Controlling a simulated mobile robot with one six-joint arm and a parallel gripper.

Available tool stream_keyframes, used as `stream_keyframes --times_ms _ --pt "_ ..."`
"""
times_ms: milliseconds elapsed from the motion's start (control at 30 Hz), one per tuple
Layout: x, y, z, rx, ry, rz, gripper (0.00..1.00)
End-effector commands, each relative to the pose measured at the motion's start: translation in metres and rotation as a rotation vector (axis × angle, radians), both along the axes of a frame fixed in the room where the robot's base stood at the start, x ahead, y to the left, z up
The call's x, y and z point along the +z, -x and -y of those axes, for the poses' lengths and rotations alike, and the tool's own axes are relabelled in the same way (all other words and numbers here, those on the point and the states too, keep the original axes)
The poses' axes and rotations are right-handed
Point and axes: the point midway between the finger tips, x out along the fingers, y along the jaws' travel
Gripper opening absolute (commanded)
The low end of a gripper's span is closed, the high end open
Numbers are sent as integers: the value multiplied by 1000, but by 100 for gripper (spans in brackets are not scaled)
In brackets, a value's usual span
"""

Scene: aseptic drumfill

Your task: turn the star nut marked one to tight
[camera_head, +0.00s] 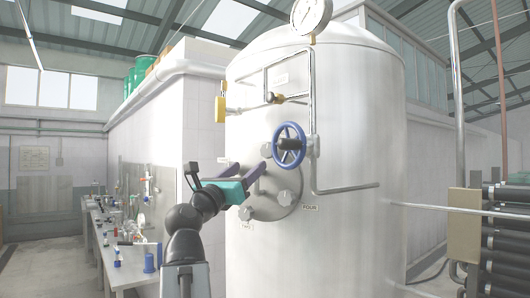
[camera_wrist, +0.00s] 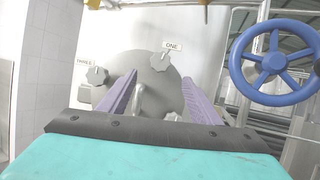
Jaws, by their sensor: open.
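The star nut marked one (camera_wrist: 160,62) is a grey lobed knob at the upper right rim of a round grey cover (camera_wrist: 135,62), below its ONE label (camera_wrist: 173,46) in the wrist view. In the head view, a grey knob just left of the blue handwheel (camera_head: 266,150) appears to be the same nut. My gripper (camera_head: 243,168) has two purple fingers spread apart in front of the cover. In the wrist view the open fingers (camera_wrist: 160,76) point toward the cover, with nothing held. A grey bent handle (camera_wrist: 140,100) shows between them, apparently on the cover.
The blue handwheel (camera_wrist: 272,62) stands out to the right of nut one. The star nut marked three (camera_wrist: 97,75) is at the cover's left. Another nut (camera_head: 285,197) sits near the FOUR label. Pipes (camera_head: 313,120) run along the tank. A cluttered bench (camera_head: 125,255) stands left.

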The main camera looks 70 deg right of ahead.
Motion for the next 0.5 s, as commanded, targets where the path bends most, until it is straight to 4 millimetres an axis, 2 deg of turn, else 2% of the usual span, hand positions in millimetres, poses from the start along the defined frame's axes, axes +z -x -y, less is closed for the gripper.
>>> stream_keyframes --times_ms 267,500 --pt "10 2 18 -2 -1 0 58" --pt "23 6 48 -1 -1 1 58"
